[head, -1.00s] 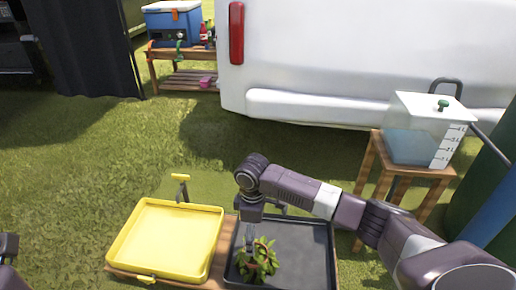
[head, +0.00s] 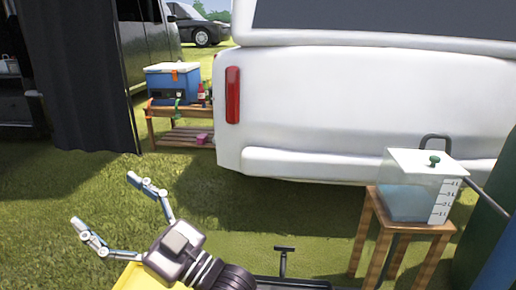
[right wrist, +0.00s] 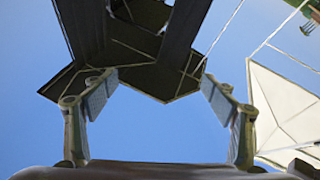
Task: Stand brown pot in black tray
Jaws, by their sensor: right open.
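My right gripper (head: 104,200) is raised in front of the head camera, with its two fingers spread wide and nothing between them. In the right wrist view (right wrist: 158,90) its fingers are also apart and empty against the sky. Only the far rim of the black tray (head: 292,283) shows at the bottom edge of the head view, with a dark upright handle behind it. The brown pot is out of view now, below the frame. My left gripper is not in view.
A corner of the yellow tray (head: 127,277) shows under my right gripper. A wooden stool (head: 368,232) with a clear water container (head: 408,197) stands at right. A white vehicle (head: 330,110) and a low table with a blue cooler (head: 172,83) are behind. Grass lies between.

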